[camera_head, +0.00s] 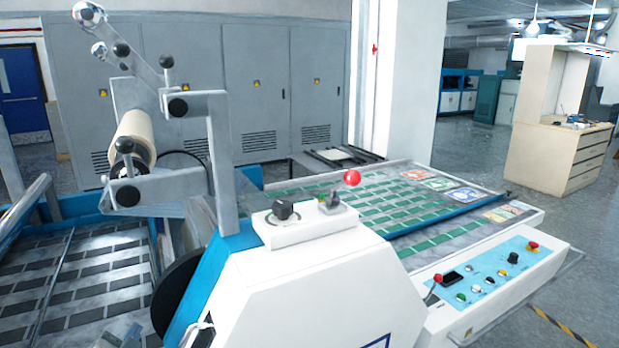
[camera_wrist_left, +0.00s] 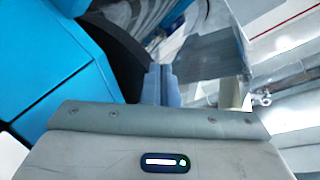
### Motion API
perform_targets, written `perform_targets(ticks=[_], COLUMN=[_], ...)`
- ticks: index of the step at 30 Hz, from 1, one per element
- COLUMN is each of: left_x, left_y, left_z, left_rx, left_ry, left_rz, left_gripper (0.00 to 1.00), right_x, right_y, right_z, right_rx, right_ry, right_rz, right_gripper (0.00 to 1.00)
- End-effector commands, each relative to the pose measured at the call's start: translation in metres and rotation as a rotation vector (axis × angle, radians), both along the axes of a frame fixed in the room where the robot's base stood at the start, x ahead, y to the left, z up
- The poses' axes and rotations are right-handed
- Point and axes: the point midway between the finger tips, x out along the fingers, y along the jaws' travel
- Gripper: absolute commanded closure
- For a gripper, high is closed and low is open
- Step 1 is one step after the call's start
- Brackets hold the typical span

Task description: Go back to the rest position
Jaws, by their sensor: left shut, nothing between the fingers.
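My left gripper shows in the left wrist view (camera_wrist_left: 161,84), its two grey-blue fingers together with nothing between them. The fingers point toward the laminating machine (camera_head: 310,285), close to a black disc (camera_wrist_left: 108,45) and a blue panel (camera_wrist_left: 50,50); I cannot tell the exact gap. In the head view only a small grey part, probably of the left gripper, shows at the bottom edge, left of the machine's black disc (camera_head: 177,297). My right gripper is not in view.
A film roll (camera_head: 133,137) sits on a grey bracket (camera_head: 219,150) with black knobs. A slatted conveyor bed (camera_head: 75,280) lies at left. A green-striped sheet bed (camera_head: 350,212) and a control panel (camera_head: 490,280) are at right. Grey cabinets (camera_head: 250,85) stand behind.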

Motion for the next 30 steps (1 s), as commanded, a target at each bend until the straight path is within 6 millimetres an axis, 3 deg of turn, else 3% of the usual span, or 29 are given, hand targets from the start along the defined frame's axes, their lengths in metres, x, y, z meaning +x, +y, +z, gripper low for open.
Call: perform_targets(ticks=[1, 3, 6, 9, 15, 24, 30], left_x=[-0.027, -0.065, -0.12, -0.166, -0.235, -0.318, -0.305], left_y=[-0.012, -0.026, -0.045, -0.059, -0.081, -0.107, -0.103], left_z=[-0.03, -0.065, -0.104, -0.128, -0.152, -0.163, -0.207], left_rx=[-0.073, -0.169, -0.289, -0.372, -0.483, -0.594, -0.593], left_ry=[0.092, 0.221, 0.393, 0.527, 0.72, 0.943, 0.958], left_rz=[0.024, 0.067, 0.129, 0.182, 0.26, 0.356, 0.368], left_gripper=[1.0, 1.0, 1.0, 1.0, 1.0, 1.0, 1.0], right_x=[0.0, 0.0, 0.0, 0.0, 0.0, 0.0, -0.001], right_y=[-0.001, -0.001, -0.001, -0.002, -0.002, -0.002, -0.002], right_z=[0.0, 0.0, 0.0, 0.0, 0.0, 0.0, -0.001], right_rx=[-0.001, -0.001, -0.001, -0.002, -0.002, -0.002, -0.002], right_ry=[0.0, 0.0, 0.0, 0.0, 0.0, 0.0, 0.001], right_rz=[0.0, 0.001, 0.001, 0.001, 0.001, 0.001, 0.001], right_gripper=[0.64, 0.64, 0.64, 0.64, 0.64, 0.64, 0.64])
